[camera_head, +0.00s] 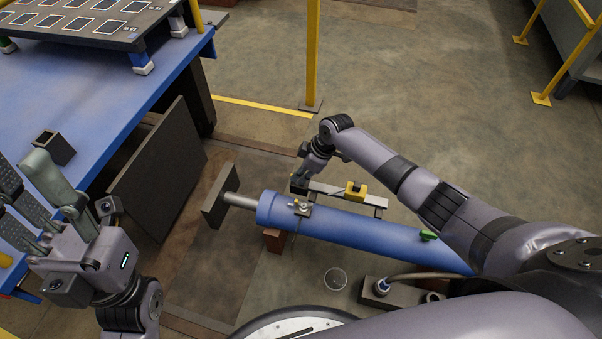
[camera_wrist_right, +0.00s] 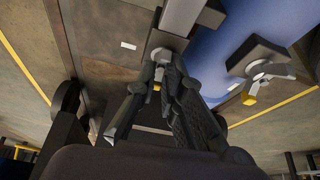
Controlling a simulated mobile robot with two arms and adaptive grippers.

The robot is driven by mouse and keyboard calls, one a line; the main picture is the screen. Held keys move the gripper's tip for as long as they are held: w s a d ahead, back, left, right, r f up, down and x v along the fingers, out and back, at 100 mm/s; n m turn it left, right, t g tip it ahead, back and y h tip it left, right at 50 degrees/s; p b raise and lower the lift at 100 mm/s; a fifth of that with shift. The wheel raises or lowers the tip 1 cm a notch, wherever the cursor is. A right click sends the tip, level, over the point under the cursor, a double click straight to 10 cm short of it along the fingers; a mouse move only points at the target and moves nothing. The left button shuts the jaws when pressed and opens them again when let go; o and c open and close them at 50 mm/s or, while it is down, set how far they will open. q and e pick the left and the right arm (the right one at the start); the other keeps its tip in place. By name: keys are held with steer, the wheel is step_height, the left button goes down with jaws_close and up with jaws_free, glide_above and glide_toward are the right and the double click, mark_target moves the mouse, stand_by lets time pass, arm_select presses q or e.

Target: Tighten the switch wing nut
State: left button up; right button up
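A blue cylinder (camera_head: 350,228) lies across the middle of the head view, with a rail (camera_head: 330,190) carrying a yellow block (camera_head: 355,191) beside it. My right gripper (camera_head: 300,181) points down at the rail's left end. In the right wrist view, my right gripper's fingertips (camera_wrist_right: 162,72) are close together around a grey wing nut (camera_wrist_right: 161,54); a yellow wing tip shows between them. A second wing nut (camera_wrist_right: 264,70) sits apart on a dark block; it also shows on the cylinder (camera_head: 301,206). My left gripper (camera_head: 35,195) is open and empty at the left.
A blue table (camera_head: 100,105) with a panel rack (camera_head: 90,25) stands at upper left, holding a small dark box (camera_head: 54,146). A yellow post (camera_head: 313,55) stands behind my right arm. A grey fitting with a hose (camera_head: 385,292) lies below the cylinder. Open floor lies beyond.

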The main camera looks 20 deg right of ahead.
jaws_close()
